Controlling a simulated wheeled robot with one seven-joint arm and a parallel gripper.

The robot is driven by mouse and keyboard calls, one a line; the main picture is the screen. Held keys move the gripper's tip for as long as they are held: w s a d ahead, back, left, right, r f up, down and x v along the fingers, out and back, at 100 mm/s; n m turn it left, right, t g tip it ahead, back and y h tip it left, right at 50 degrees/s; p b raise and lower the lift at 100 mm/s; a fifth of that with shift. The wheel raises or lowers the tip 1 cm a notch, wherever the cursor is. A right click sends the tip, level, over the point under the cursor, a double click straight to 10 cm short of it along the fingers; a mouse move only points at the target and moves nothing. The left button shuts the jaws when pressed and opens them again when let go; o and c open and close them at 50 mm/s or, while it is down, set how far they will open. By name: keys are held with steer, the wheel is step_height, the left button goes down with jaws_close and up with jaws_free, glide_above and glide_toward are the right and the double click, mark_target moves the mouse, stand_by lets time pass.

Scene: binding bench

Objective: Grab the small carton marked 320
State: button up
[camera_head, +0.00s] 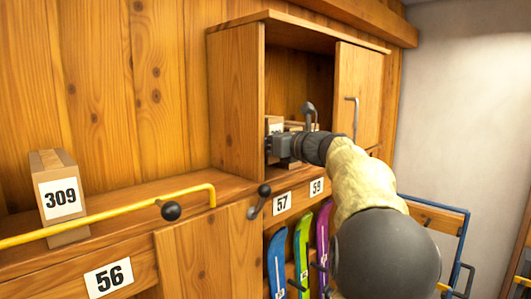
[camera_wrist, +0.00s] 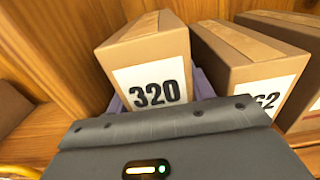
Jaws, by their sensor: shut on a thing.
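The small carton marked 320 (camera_wrist: 154,72) is brown cardboard with a white label facing me, in the middle of the wrist view. My gripper (camera_wrist: 159,94) is shut on it, with a purple-grey finger at each side of its lower part. In the head view my gripper (camera_head: 280,146) reaches into the open wall cabinet. The cartons there are partly hidden behind it, and their labels cannot be read in that view. The underside of the held carton is hidden, so I cannot tell if it touches the shelf.
A carton whose label ends in 62 (camera_wrist: 250,68) stands close on the right, with another carton (camera_wrist: 293,32) beyond it. The cabinet's wooden side (camera_head: 238,105) and door (camera_head: 358,95) flank my arm. A carton marked 309 (camera_head: 60,195) and a yellow rail (camera_head: 110,217) are at left.

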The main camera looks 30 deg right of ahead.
step_height(320, 180, up, 4)
steer(key=shift+f, duration=0.1)
steer(key=b+v, duration=0.6)
steer(key=v, duration=1.3)
steer(key=shift+s+d+b, duration=0.25)
steer(key=shift+b, duration=0.15)
